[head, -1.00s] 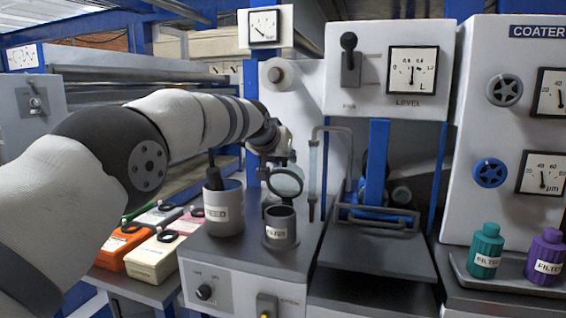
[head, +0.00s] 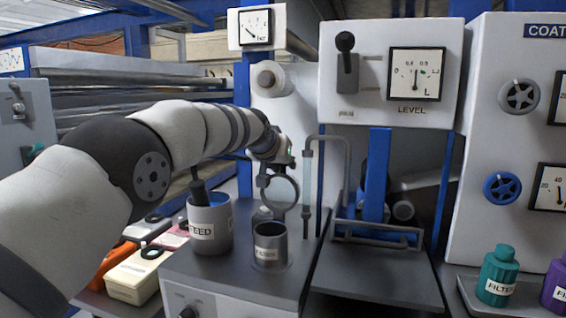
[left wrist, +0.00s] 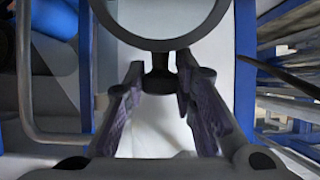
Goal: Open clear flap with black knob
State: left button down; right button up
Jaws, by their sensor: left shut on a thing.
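The clear flap (head: 280,191) is a round see-through disc in a dark ring. In the head view it stands tilted up above the FILTER cup (head: 270,255), whose mouth is uncovered. My left gripper (head: 264,170) reaches it from the upper left, shut on the black knob at the ring's edge. In the left wrist view the ring (left wrist: 160,45) fills the top, and the black knob (left wrist: 158,80) sits between the two fingers of my left gripper (left wrist: 158,88). In the head view the fingers and knob are small and partly hidden. My right gripper is not in view.
A FEED cup (head: 208,232) with a dark handle stands left of the FILTER cup. A thin bent pipe (head: 308,180) rises just right of the flap. A dark tray (head: 372,272) lies further right. Teal (head: 497,277) and purple (head: 557,285) bottles stand at the far right.

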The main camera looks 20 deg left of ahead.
pick_arm(q)
jog(key=shift+w+r, duration=0.1)
jog(key=shift+r, duration=0.35)
jog(key=c, duration=1.7)
grip_release()
jog(key=o, duration=0.4)
jog(key=shift+f, duration=0.2)
jog(key=v, duration=1.2)
